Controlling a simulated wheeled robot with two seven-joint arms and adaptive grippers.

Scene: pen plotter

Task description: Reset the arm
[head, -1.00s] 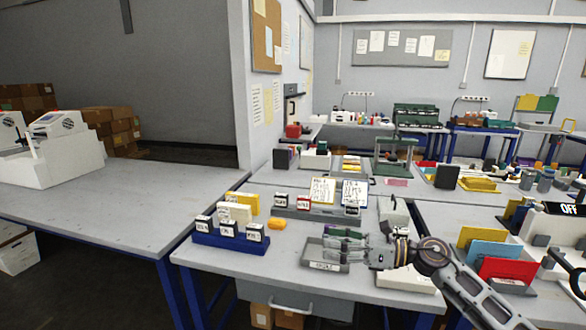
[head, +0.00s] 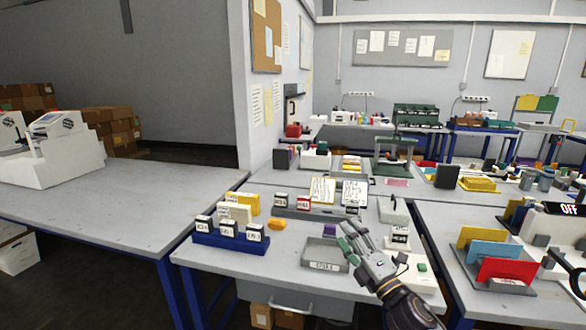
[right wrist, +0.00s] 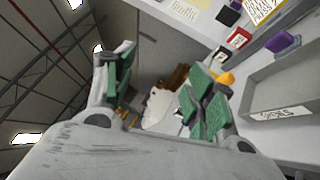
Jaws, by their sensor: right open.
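My right gripper (head: 350,240) is open, with nothing between its fingers. Its arm comes in from the bottom right of the head view, and the gripper points up and to the left, beside the right edge of a shallow grey labelled tray (head: 325,265). In the right wrist view the two green-padded fingers (right wrist: 163,88) are spread wide apart. The tray also shows there, at the right (right wrist: 290,88). My left gripper is not in view.
A blue rack (head: 230,243) with black-and-white blocks stands left of the tray. An orange piece (head: 277,224) lies near it. A grey holder with clipboards (head: 322,190) stands behind. White boxes sit right of the gripper. The left table (head: 110,215) is mostly bare.

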